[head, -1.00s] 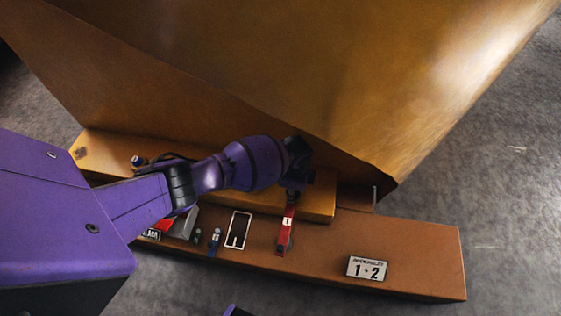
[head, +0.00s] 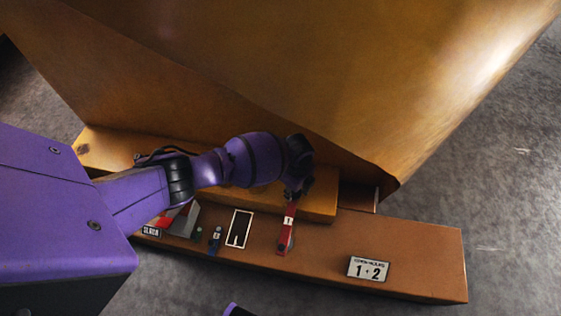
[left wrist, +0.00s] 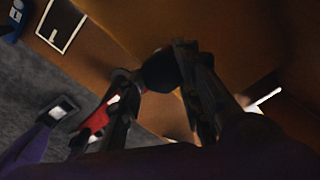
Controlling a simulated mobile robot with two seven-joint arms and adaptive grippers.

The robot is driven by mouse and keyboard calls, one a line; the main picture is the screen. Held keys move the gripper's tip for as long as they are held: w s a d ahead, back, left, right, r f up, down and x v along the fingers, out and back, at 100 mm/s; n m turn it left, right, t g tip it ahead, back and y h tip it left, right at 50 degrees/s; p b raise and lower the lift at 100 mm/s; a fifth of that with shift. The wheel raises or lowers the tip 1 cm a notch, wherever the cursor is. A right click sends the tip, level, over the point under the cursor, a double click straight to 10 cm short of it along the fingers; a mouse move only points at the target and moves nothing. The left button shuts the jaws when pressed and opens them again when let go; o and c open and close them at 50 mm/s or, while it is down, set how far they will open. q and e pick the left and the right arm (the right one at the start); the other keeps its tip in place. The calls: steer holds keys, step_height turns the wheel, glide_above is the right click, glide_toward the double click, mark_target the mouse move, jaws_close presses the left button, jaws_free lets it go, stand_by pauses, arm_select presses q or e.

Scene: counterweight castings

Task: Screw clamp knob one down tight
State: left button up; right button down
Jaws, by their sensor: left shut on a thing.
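The red clamp bar (head: 286,232) marked 1 lies on the brown ledge, its upper end reaching under my left gripper. My left gripper (head: 296,187) is over that upper end, in front of the large ochre casting. In the left wrist view my left gripper (left wrist: 165,88) is shut on a dark round knob (left wrist: 160,71). Part of the red bar (left wrist: 96,121) shows beside the fingers there. The knob's lower side and its seat are hidden. My right gripper is not in view.
A blue clamp piece (head: 215,240) and a black-and-white framed panel (head: 239,229) sit left of the red bar. A "1 2" plate (head: 368,269) lies to the right. The large ochre casting (head: 300,70) overhangs the ledge (head: 425,265). Grey floor (head: 500,200) is clear at right.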

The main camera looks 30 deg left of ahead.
arm_select(q)
steer(key=shift+s+d, duration=0.25)
steer(key=o, duration=0.9)
steer(key=shift+o, duration=0.8)
steer(key=shift+w+a, duration=0.1)
steer(key=shift+r, duration=0.1)
step_height(320, 180, up, 12)
